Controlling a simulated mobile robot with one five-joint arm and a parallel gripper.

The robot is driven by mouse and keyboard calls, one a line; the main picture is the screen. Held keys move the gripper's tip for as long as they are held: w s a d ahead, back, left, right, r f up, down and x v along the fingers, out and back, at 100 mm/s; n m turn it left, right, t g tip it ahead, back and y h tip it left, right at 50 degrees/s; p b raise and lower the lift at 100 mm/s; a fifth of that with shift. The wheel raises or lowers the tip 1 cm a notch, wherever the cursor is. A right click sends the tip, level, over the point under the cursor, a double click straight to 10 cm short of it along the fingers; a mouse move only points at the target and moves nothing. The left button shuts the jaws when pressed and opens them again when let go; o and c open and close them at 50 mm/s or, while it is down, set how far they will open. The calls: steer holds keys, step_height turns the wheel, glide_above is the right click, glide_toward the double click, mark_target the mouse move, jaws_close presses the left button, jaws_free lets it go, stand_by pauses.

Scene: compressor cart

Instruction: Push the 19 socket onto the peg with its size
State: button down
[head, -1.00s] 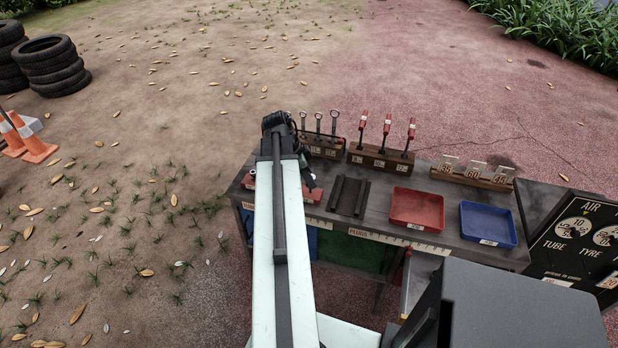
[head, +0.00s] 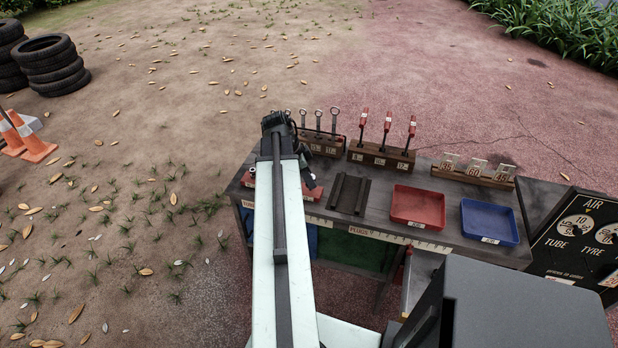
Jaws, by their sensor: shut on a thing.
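My arm comes up from the bottom of the head view and covers the left part of the bench. A red strip shows on both sides of the arm, at its left (head: 249,181) and its right; I cannot tell whether it carries the pegs. My gripper's fingers are hidden behind the arm, and only a dark part of my wrist shows beside it. The 19 socket is not visible, and neither are any pegs or size marks for it.
On the bench (head: 378,212) are a dark grooved block (head: 348,194), a red tray (head: 417,206) and a blue tray (head: 489,222). Behind them stand a wrench rack (head: 320,143), a wooden block with red-handled tools (head: 381,157) and a holder with number plates (head: 473,172). A black air panel (head: 578,240) is at right.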

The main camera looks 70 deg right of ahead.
steer(key=shift+f+b, duration=1.05)
steer(key=shift+f, duration=0.1)
steer(key=c, duration=1)
jaws_free()
steer(key=shift+o, duration=0.2)
steer(key=shift+r, duration=0.15)
steer(key=p+v, duration=0.7)
steer(key=shift+r, duration=0.3)
